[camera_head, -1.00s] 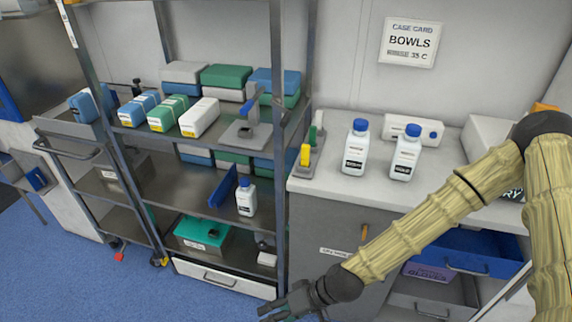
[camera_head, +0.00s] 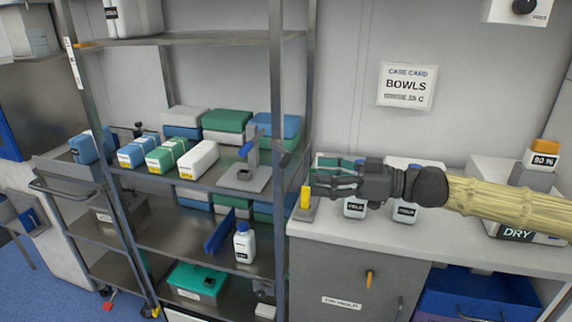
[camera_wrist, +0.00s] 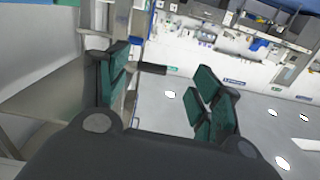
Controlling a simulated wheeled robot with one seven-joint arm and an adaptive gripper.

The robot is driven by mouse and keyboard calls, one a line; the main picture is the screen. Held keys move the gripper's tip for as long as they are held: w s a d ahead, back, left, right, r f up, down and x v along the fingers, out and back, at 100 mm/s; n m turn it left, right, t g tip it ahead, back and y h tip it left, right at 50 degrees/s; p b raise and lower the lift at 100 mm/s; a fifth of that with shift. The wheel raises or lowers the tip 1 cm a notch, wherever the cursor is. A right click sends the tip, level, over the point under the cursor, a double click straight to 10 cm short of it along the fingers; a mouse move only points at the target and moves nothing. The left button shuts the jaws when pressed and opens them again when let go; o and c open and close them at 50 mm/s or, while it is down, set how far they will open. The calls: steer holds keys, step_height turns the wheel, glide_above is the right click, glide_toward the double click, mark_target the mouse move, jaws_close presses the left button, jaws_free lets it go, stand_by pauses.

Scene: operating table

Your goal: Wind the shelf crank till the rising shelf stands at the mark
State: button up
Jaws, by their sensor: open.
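My gripper (camera_head: 318,178) is open and empty, level above the counter's left end, pointing left at the rack's front right post (camera_head: 280,120). A small dark piece on that post (camera_head: 284,157), possibly the crank, lies just left of my fingertips. In the wrist view, a short dark rod (camera_wrist: 151,68) sticks out from the post between my spread green-padded fingers; I cannot tell whether they touch it. The rack's middle shelf (camera_head: 220,187) carries boxes and a grey stand with a blue lever (camera_head: 247,147). I cannot tell which shelf rises. A white strip (camera_head: 73,66) with an orange piece is on the left post.
A yellow-handled item (camera_head: 306,197) stands on the counter (camera_head: 440,232) under my fingertips. Two bottles, one of them here (camera_head: 405,213), stand below and behind my gripper. A white bottle (camera_head: 244,243) stands on the lower shelf.

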mark_target(286, 157)
steer(key=shift+n, duration=0.3)
steer(key=w+a, duration=0.1)
steer(key=a, duration=0.2)
steer(key=w+a+r+p, duration=0.1)
steer(key=a, duration=0.1)
steer(key=w+a+r+p, duration=0.1)
steer(key=a, duration=0.2)
steer(key=shift+w+a+r, duration=0.1)
steer(key=shift+a+r, duration=0.1)
steer(key=shift+a, duration=0.1)
steer(key=c, duration=0.9)
